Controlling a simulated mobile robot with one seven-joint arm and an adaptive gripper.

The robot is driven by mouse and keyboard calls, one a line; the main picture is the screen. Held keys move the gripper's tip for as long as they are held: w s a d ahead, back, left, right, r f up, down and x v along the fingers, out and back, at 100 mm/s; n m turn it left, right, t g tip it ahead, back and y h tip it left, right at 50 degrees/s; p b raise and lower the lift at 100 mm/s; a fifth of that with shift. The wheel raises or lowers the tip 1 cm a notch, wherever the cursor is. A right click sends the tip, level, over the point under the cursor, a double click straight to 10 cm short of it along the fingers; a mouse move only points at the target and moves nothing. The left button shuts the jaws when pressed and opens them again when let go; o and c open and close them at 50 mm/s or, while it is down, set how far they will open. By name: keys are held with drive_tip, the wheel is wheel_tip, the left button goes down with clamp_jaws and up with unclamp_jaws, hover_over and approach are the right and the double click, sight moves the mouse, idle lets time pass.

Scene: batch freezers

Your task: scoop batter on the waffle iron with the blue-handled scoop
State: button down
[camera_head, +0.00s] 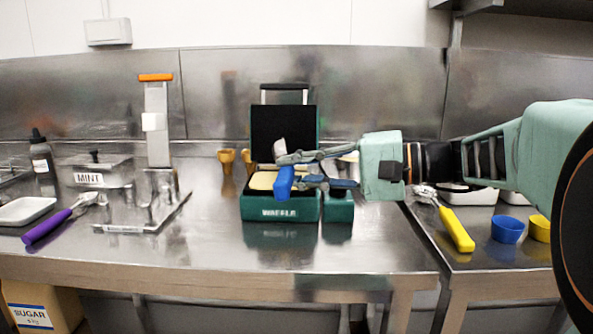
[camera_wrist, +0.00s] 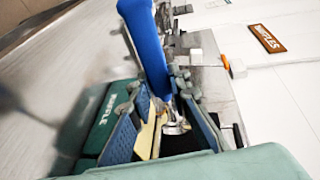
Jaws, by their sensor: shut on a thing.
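The green waffle iron (camera_head: 280,207) stands on the steel counter with its black-lined lid (camera_head: 283,133) raised. Pale yellow batter (camera_head: 262,181) shows on its lower plate; part of the plate is hidden by my gripper. My gripper (camera_head: 287,171) is shut on the blue-handled scoop (camera_head: 284,183) above the right part of the iron. The handle hangs down at the front and the metal head (camera_head: 279,147) is tilted up behind. In the wrist view the blue handle (camera_wrist: 147,45) runs between my fingers (camera_wrist: 155,88), with the metal head (camera_wrist: 175,127) near them.
A smaller green box (camera_head: 338,207) adjoins the iron's right side. Tan cones (camera_head: 227,157) stand behind left. A yellow-handled scoop (camera_head: 455,228) and a blue cup (camera_head: 507,230) lie right; a purple-handled scoop (camera_head: 47,227) and steel stand (camera_head: 140,215) lie left. The front counter centre is clear.

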drive_tip(key=p, duration=0.3)
drive_tip(key=shift+d+r, duration=0.1)
drive_tip(key=shift+r, duration=0.2)
drive_tip(key=shift+f+p, duration=0.15)
drive_tip(key=shift+p, duration=0.7)
drive_tip(key=h+p, duration=0.1)
drive_tip(key=p, duration=0.1)
drive_tip(key=r+h+p, duration=0.1)
drive_tip(key=p, duration=0.2)
drive_tip(key=shift+a+r+g, duration=0.1)
drive_tip(key=shift+a+g, duration=0.1)
drive_tip(key=shift+g, duration=0.1)
drive_tip(key=h+p, duration=0.2)
drive_tip(key=p, duration=0.3)
drive_tip(key=a+r+n+h+p, duration=0.1)
drive_tip(key=h+p, duration=0.1)
drive_tip(key=p, duration=0.3)
drive_tip(key=shift+g, duration=0.3)
drive_tip(key=h+p, duration=0.1)
drive_tip(key=p, duration=0.3)
drive_tip(key=h+p, duration=0.1)
drive_tip(key=p, duration=0.2)
drive_tip(key=shift+a+r+n+h, duration=0.25)
drive_tip(key=shift+r+n+h, duration=0.05)
drive_tip(key=h+p, duration=0.1)
drive_tip(key=p, duration=0.3)
drive_tip(key=shift+a+r, duration=0.15)
drive_tip(key=shift+a+h+p, duration=0.1)
drive_tip(key=shift+h+p, duration=0.4)
drive_tip(key=shift+p, duration=0.6)
